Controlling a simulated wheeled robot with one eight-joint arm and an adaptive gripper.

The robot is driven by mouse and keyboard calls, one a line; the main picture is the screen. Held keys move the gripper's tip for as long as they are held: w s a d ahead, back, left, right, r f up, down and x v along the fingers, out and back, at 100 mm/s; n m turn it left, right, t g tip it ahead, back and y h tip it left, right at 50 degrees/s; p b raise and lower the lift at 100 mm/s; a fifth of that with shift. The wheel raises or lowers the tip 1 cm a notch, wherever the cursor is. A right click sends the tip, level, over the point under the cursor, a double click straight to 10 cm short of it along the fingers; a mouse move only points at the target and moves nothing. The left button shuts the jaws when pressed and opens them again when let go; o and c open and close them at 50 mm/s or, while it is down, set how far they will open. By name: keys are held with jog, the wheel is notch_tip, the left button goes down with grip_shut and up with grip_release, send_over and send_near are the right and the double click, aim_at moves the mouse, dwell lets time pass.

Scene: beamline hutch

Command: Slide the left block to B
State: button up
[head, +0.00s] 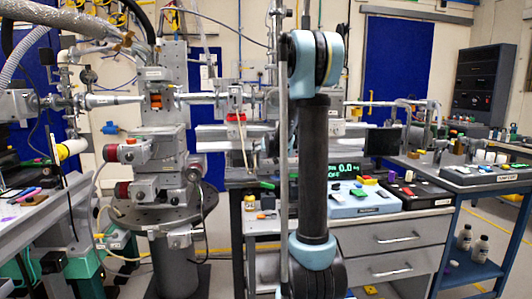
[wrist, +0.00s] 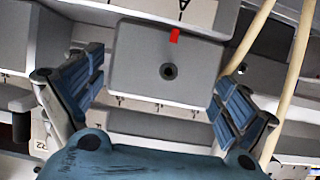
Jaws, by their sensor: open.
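In the wrist view a grey block (wrist: 140,68) with a dark round hole and a red mark on its upper edge lies between the fingers of my gripper (wrist: 160,68). The gripper is open, with one blue-padded finger on each side of the block; a gap shows on the left, and contact on the right cannot be told. A plate with the letter A (wrist: 182,5) is above the block in the picture. No letter B can be read. The head view does not clearly show the gripper or this block, so whether it is the left block cannot be told.
Two pale tubes (wrist: 288,75) run down the right of the wrist view, close to the right finger. In the head view, the bench with drawers (head: 385,238) and a blue cart (head: 480,190) stand to the right. A stage column (head: 170,140) stands left of my arm.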

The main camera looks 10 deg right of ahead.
jog(key=shift+w+f, duration=0.2)
jog(key=shift+w, duration=0.2)
jog(key=c, duration=1.5)
jog(key=shift+a, duration=0.1)
